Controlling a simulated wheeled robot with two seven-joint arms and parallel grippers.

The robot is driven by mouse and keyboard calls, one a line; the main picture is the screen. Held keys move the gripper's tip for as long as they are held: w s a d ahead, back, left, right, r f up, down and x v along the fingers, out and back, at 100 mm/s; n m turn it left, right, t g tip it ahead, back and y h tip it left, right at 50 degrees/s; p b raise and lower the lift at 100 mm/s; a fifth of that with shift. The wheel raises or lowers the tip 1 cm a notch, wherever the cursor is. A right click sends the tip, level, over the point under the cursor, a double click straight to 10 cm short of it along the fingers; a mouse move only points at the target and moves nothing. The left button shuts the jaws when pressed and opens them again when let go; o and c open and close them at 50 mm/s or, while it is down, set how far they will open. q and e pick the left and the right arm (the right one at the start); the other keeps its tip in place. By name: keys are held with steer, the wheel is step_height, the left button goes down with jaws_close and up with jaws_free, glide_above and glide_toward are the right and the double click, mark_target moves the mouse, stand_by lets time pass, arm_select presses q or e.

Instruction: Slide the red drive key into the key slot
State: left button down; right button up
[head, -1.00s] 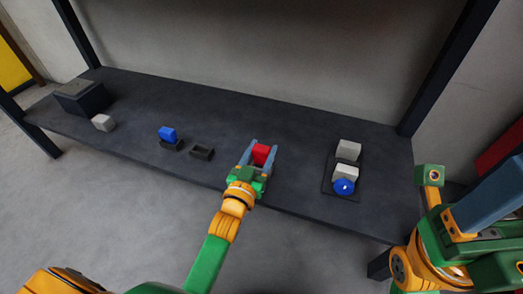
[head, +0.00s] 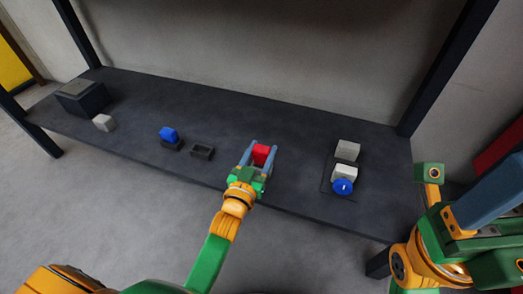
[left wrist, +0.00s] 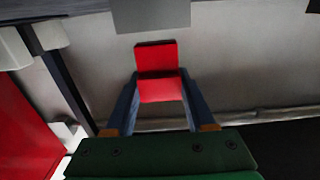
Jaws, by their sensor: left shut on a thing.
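The red drive key (head: 262,154) is between the fingers of my left gripper (head: 262,151), which is shut on it. The key is held over the front part of the dark bench. In the left wrist view the red key (left wrist: 158,78) sits between the two blue-grey fingers. To the right, a dark plate carries a light grey block (head: 347,150) at the back and another grey block (head: 344,173) with a round blue knob (head: 342,187) in front. I cannot make out the key slot itself.
Left of my gripper are an empty dark holder (head: 202,151) and a blue piece (head: 168,134) in a similar holder. A small light block (head: 104,123) and a dark box (head: 82,97) are farther left. The bench (head: 300,165) is clear between my gripper and the plate.

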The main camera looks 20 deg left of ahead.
mark_target(261, 162)
arm_select(q)
steer(key=shift+p, duration=0.3)
steer(key=shift+f+b, duration=1.3)
steer(key=shift+f, duration=0.45)
steer(key=shift+c, duration=0.8)
jaws_free()
